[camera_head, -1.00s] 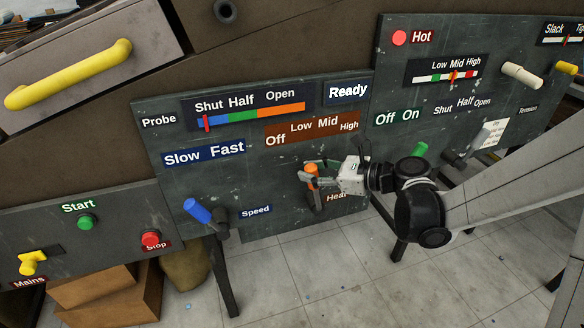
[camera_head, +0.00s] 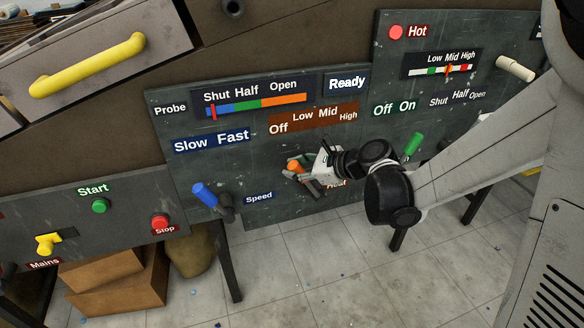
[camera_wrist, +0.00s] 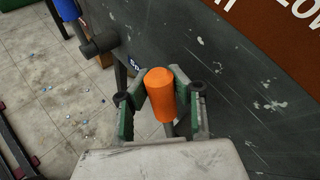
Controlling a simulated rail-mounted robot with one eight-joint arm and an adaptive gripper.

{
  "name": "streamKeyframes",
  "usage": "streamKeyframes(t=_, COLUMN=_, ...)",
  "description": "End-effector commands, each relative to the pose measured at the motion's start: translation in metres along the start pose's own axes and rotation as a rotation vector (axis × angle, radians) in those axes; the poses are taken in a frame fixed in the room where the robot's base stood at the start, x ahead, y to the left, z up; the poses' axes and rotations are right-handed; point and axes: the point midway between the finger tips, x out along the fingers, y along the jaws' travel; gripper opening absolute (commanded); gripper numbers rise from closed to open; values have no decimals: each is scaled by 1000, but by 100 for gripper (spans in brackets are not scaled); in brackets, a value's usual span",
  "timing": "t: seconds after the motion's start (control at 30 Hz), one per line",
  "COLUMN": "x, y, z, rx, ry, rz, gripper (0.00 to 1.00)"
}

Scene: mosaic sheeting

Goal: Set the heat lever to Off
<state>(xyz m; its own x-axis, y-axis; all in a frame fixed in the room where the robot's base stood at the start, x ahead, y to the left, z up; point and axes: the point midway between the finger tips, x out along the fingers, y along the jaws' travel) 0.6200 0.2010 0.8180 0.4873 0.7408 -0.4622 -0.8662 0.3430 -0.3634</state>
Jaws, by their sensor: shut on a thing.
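The heat lever has an orange handle (camera_head: 295,167), seen large in the wrist view (camera_wrist: 160,92). It sits below the brown Off, Low, Mid, High label (camera_head: 312,119). In the head view the handle leans left, beneath the word Off. My gripper (camera_head: 297,172) is shut on the orange handle, with a finger on each side of it in the wrist view (camera_wrist: 160,100). The lever's pivot is hidden behind my gripper, and the Heat label (camera_head: 337,184) is partly covered.
The blue speed lever (camera_head: 205,195) stands close to the left of my gripper. A green lever (camera_head: 412,145) is to the right, near my arm. Stop (camera_head: 160,222) and Start (camera_head: 100,205) buttons are at lower left. Tiled floor (camera_head: 310,260) lies open below the panel.

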Motion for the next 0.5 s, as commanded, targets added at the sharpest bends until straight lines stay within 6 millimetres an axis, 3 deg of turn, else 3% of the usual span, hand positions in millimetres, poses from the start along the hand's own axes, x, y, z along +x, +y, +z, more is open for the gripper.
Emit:
streamKeyframes(t=0.07, x=0, y=3, z=0, rx=-2, ry=1, rz=5, gripper=0)
streamKeyframes(t=0.1, x=1, y=3, z=0, rx=-2, ry=1, rz=6, gripper=20)
streamKeyframes(t=0.27, x=0, y=2, z=0, rx=-1, ry=0, rz=4, gripper=42)
streamKeyframes(t=0.5, x=0, y=1, z=0, rx=-1, ry=0, rz=3, gripper=44)
